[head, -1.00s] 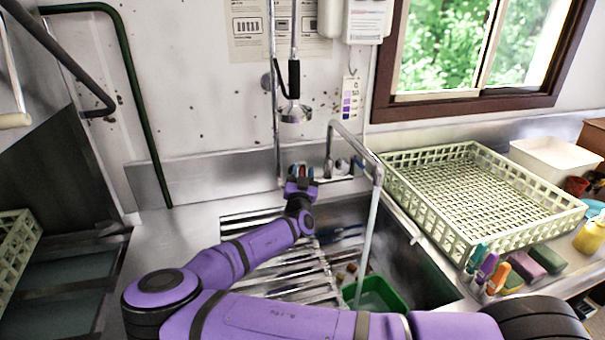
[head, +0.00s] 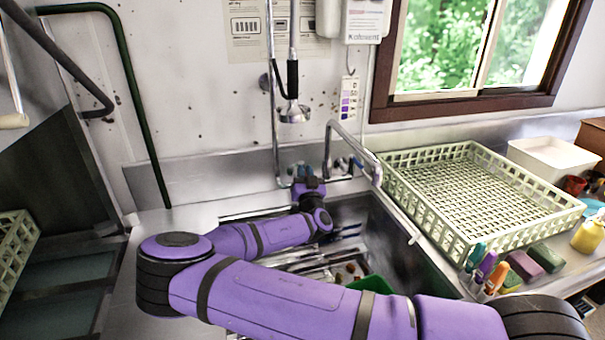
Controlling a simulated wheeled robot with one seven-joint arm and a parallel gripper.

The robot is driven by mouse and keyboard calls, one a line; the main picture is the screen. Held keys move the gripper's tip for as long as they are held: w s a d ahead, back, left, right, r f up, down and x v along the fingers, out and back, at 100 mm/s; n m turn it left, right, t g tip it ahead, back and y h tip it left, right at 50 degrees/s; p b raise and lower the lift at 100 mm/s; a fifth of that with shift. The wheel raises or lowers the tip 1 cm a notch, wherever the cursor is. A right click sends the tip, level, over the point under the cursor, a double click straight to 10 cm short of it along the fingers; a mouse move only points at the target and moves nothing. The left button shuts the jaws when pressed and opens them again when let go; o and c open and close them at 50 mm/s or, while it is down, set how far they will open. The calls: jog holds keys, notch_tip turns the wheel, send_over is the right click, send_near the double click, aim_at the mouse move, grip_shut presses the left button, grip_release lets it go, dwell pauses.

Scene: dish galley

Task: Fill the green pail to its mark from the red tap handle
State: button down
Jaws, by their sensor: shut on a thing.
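My gripper (head: 301,172) is at the tap fittings on the sink's back ledge. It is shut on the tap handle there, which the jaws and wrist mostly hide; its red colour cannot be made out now. The bent spout (head: 347,132) reaches out over the sink to the right of my gripper, and no water stream shows below its tip.
A spray head (head: 294,112) hangs above my gripper. A pale green dish rack (head: 430,212) stands right of the sink, with coloured bottles (head: 483,272) and sponges (head: 524,265) before it. A white tub (head: 553,160) is at the far right. Sink racks lie under my arm.

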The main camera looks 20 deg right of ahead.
jog(key=shift+d+n+y, duration=0.15)
jog(key=shift+n+y, duration=0.15)
jog(key=shift+y, duration=0.3)
jog(key=c, duration=1.1)
grip_release()
jog(key=shift+s+f, duration=0.15)
jog(key=shift+s, duration=0.2)
jog(key=s+a, duration=0.1)
jog(key=s, duration=1.3)
jog(key=shift+f, duration=0.4)
